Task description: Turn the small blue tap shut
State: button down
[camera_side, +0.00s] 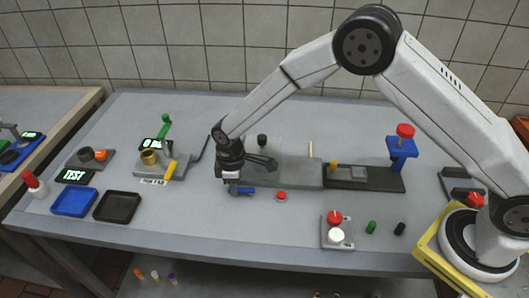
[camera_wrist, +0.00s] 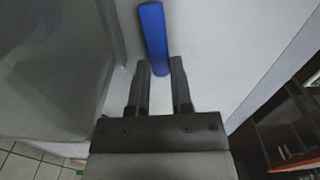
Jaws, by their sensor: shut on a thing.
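The small blue tap shows as a blue bar-shaped handle (camera_side: 247,190) at the front of the grey bench unit, low over the table. It also shows in the wrist view as a long blue bar (camera_wrist: 153,35). My gripper (camera_side: 233,187) is down at the handle's left end in the side view. In the wrist view my gripper's two dark fingers (camera_wrist: 160,67) stand on either side of the bar's near end and are shut on it.
A grey machine (camera_side: 285,170) stands close behind the handle. A red button (camera_side: 281,196) is on the table to its right. A control box (camera_side: 337,231) with red and white knobs stands at the front right. Blue (camera_side: 74,202) and black (camera_side: 117,206) trays lie left. The table front is mostly clear.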

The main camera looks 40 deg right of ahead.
jog(key=c, duration=0.5)
grip_release()
jog(key=shift+r, duration=0.1)
jog(key=shift+r, duration=3.8)
